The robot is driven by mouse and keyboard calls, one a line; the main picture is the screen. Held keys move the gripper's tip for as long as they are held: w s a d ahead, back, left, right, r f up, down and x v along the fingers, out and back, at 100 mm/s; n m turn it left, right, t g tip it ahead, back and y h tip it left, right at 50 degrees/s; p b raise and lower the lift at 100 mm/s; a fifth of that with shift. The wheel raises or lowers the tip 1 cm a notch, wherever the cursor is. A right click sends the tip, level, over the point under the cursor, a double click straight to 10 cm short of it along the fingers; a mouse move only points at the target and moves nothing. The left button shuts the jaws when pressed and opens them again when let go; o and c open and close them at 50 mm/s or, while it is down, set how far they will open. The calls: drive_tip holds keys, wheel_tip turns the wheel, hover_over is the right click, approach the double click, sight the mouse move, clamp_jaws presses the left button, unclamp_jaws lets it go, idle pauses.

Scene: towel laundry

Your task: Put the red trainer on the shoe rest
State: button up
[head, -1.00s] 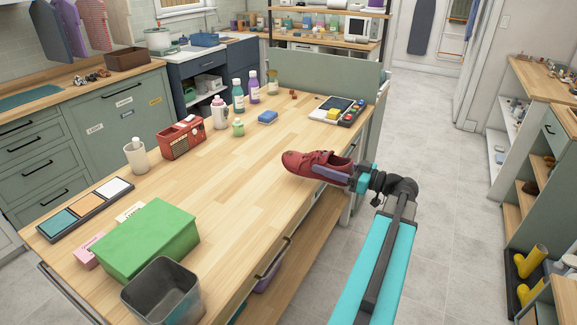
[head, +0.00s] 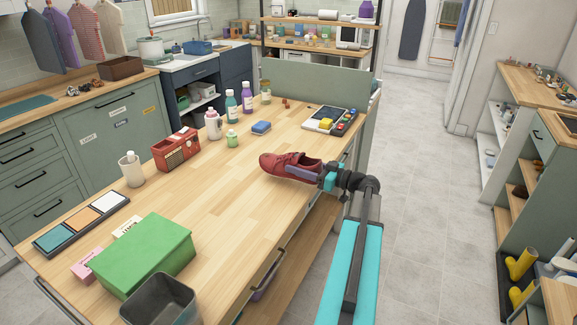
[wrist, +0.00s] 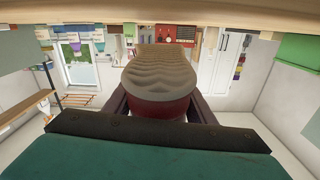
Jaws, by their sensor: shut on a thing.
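The red trainer (head: 283,160) is in my gripper (head: 303,172), above the right-hand edge of the wooden worktop, with its toe pointing left. The jaws are shut on its heel end, with a purple finger along its near side. A gap between the sole and the worktop is hard to judge. In the wrist view the trainer (wrist: 160,108) sits between the two dark fingers, showing its red heel and ridged pale sole; its toe is hidden. I cannot identify the shoe rest for certain in either view.
The worktop (head: 215,205) has clear room in its middle. A red radio (head: 175,150), bottles (head: 247,97), a blue sponge (head: 261,127) and a green box (head: 143,255) stand around it. Yellow boots (head: 520,265) stand low at the right, by shelves holding shoes (head: 519,192). Grey floor lies between.

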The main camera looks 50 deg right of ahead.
sight(288, 160)
drive_tip(key=w, duration=0.1)
drive_tip(key=w+p, duration=0.1)
drive_tip(key=w, duration=0.2)
drive_tip(key=shift+w+d, duration=0.25)
drive_tip(key=shift+d, duration=0.1)
drive_tip(key=shift+w+f+p, duration=0.25)
drive_tip(key=shift+w+p, duration=0.05)
drive_tip(key=shift+w, duration=0.4)
drive_tip(key=shift+f+p, duration=0.9)
drive_tip(key=shift+f, duration=0.85)
drive_tip(key=o, duration=1.2)
drive_tip(key=shift+s, duration=0.1)
drive_tip(key=shift+b+v, duration=1.95)
drive_tip(key=shift+v, duration=4)
